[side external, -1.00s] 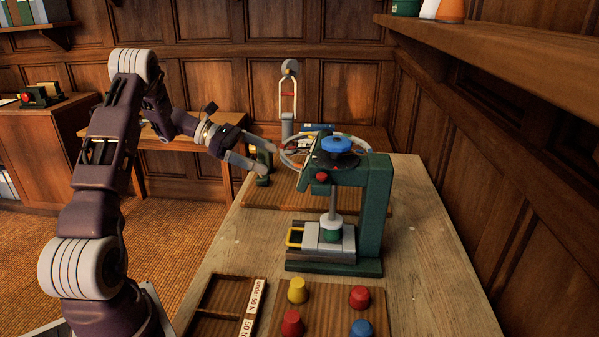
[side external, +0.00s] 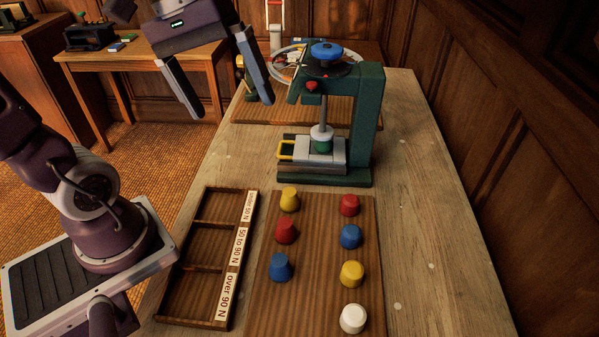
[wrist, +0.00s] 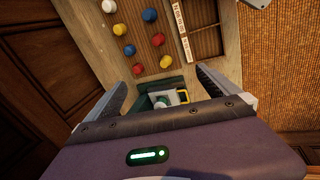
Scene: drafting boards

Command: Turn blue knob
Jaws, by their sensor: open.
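The blue knob (side external: 326,51) sits flat on top of the green press (side external: 367,125), above a dark disc. My gripper (side external: 231,108) is open and empty, left of the press, its two grey fingers pointing down and slightly right. It is apart from the knob, with a clear gap. In the wrist view my gripper (wrist: 162,78) shows its fingers spread, with part of the green press (wrist: 146,102) between them. The blue knob cannot be made out in that view.
A wooden board (side external: 318,300) holds several coloured pegs in front of the press. Left of it stands a three-compartment tray (side external: 183,262) with force labels. A small red knob (side external: 311,86) is on the press front. The bench is bare right of the press.

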